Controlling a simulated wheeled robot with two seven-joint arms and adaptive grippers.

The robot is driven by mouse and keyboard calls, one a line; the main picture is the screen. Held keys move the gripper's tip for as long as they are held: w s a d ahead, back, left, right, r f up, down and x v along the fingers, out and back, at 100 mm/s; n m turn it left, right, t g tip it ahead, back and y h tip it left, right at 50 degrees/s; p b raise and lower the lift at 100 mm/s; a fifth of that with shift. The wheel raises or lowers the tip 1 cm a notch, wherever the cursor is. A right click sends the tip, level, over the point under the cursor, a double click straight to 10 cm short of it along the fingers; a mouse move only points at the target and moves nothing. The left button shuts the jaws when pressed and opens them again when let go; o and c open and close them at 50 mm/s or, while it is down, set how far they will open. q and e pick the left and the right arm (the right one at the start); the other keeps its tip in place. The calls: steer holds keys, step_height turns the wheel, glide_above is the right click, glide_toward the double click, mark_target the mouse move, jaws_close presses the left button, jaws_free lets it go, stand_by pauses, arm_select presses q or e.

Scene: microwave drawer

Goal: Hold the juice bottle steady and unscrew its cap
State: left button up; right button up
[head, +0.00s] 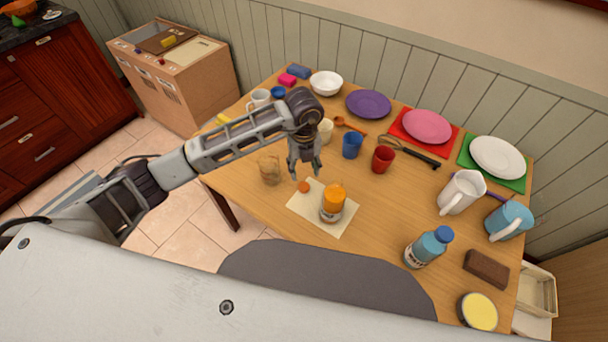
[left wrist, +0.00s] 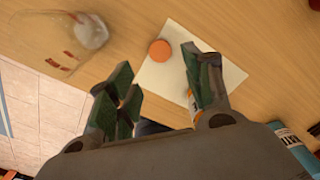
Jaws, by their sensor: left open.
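The orange juice bottle (head: 332,204) stands upright on a cream mat (head: 345,228) near the front of the table. A flat orange disc that looks like its cap (head: 304,187) lies on the mat's edge, left of the bottle; it also shows in the left wrist view (left wrist: 160,51). My left gripper (head: 304,170) is open and empty, pointing down above the cap area and behind the bottle. In the left wrist view the bottle (left wrist: 192,103) is mostly hidden behind the right finger. My right gripper is out of view.
A clear glass (head: 269,170) stands left of the mat. A blue cup (head: 352,145) and a red cup (head: 383,159) stand behind it. A blue bottle (head: 428,248) and a brown block (head: 486,269) are at the right. The table between mat and blue bottle is clear.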

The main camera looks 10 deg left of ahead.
arm_select(q)
steer(key=shift+r, duration=1.45)
stand_by(0.8)
